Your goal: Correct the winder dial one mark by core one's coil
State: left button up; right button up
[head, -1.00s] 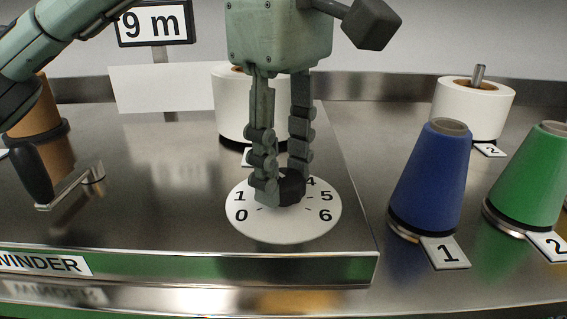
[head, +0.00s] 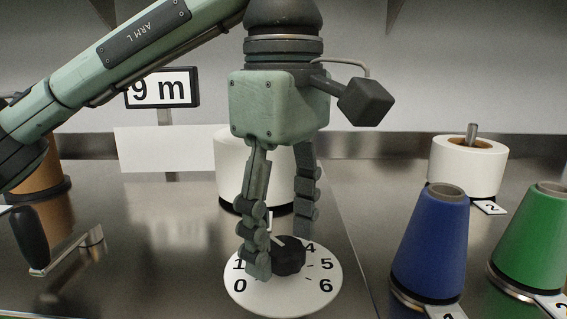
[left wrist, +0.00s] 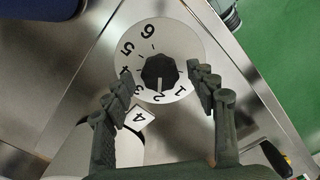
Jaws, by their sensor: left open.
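The winder dial is a black knob (head: 289,257) on a white round plate (head: 312,295) numbered 0 to 6. It also shows in the left wrist view (left wrist: 159,71), where the knob's white mark points close to 2. My left gripper (head: 283,245) is open above the dial, one finger on each side of the knob. In the left wrist view both fingers (left wrist: 160,76) stand clear of the knob. In the head view the left finger hides part of the plate, near 1 and 2. My right gripper is not in view.
A sign (head: 162,89) reading "9 m" stands behind. A white roll (head: 228,165) sits behind the gripper. A crank handle (head: 30,236) is at left. A blue cone (head: 430,245), a green cone (head: 535,240) and another white roll (head: 466,167) stand at right.

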aim_at(284, 246)
pick_arm(q)
notch_tip(284, 246, up, 12)
dwell(0.4)
jog(key=shift+f, duration=0.15)
